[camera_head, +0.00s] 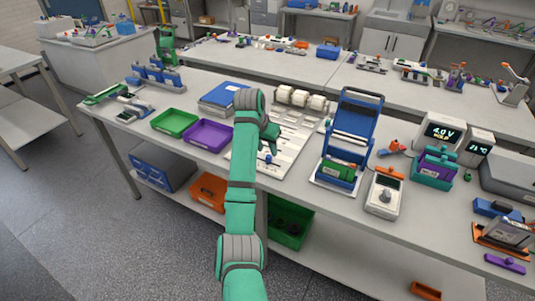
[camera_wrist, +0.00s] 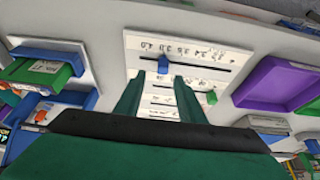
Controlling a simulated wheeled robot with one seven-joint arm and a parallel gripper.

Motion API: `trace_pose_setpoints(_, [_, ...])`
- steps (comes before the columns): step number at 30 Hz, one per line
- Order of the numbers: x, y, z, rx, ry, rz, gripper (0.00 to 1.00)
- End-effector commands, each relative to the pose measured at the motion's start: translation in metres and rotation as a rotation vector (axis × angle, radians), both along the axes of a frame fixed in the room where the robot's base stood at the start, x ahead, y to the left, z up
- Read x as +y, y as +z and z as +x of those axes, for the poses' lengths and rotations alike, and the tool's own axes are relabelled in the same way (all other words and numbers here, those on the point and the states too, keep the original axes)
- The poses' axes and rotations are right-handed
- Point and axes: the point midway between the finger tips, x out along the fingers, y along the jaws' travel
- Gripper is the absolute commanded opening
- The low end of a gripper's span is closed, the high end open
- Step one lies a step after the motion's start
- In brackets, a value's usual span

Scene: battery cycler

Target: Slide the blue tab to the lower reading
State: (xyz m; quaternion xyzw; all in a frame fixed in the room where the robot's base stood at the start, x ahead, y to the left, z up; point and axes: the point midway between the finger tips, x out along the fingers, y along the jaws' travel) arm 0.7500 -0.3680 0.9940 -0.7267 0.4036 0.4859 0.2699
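A white panel (camera_head: 294,146) with several dark slots lies on the bench; it fills the middle of the wrist view (camera_wrist: 137,45). A blue tab (camera_wrist: 164,64) stands in the panel's slot nearest the top of the wrist view, below a row of small marks too blurred to read. The blue tab also shows in the head view (camera_head: 268,158), just below my gripper (camera_head: 270,142). In the wrist view my gripper (camera_wrist: 160,77) is open, with the tab in line with the gap between its fingertips. I cannot tell whether either finger touches it. A green tab (camera_wrist: 211,97) sits on another slot to the right.
Purple (camera_head: 208,135) and green (camera_head: 174,123) trays lie left of the panel. A blue-framed stand (camera_head: 352,128) is to the right, with a white handheld meter (camera_head: 384,193) beyond it. The bench front edge is close.

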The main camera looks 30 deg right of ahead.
Motion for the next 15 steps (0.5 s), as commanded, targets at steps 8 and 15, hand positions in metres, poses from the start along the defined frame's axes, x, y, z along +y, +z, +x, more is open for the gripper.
trace_pose_setpoints(8, [0.010,0.035,-0.008,-0.001,-0.004,-0.001,0.36])
trace_pose_setpoints(15, [0.012,0.041,-0.010,0.000,-0.004,0.000,0.36])
